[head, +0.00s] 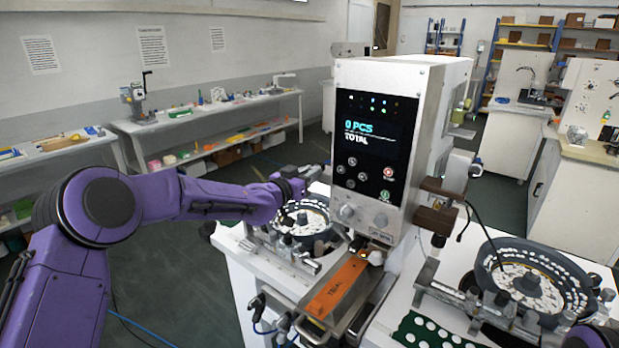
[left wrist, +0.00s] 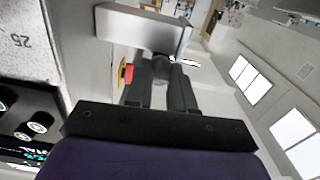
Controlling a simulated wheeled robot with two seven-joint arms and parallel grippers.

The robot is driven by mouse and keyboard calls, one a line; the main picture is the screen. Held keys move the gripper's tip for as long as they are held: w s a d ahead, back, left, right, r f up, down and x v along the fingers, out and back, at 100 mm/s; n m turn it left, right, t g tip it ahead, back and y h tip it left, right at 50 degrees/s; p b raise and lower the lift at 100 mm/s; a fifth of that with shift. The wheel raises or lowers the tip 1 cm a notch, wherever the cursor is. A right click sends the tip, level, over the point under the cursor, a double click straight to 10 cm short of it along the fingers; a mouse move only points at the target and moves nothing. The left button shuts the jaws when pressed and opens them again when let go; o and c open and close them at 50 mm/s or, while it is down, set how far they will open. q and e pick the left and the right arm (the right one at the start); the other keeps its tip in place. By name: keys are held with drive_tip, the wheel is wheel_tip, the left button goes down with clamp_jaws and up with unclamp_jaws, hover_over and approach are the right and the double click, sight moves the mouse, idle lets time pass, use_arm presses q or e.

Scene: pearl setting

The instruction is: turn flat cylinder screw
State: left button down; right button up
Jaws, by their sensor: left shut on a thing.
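The counting machine (head: 385,150) has a black display panel with knobs and buttons on its front. My left gripper (head: 312,174) reaches in from the left, at the machine's left side above the left bowl. In the left wrist view, its dark fingers (left wrist: 165,72) are close together at a small part below a silver metal block (left wrist: 145,28). The gripper is shut on the flat cylinder screw, which is mostly hidden between the fingers. A red and yellow part shows beside the fingers. I do not see my right gripper.
Round bowls with white discs stand on the left (head: 303,218) and right (head: 533,277) of the machine. An orange strip (head: 338,287) lies on a chute in front. A green tray (head: 425,332) with white discs is at the bottom. Side benches stand behind.

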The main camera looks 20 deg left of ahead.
use_arm(q)
drive_tip(key=shift+m+b, duration=6.05)
drive_tip(key=shift+m, duration=1.55)
drive_tip(key=c, duration=1)
unclamp_jaws()
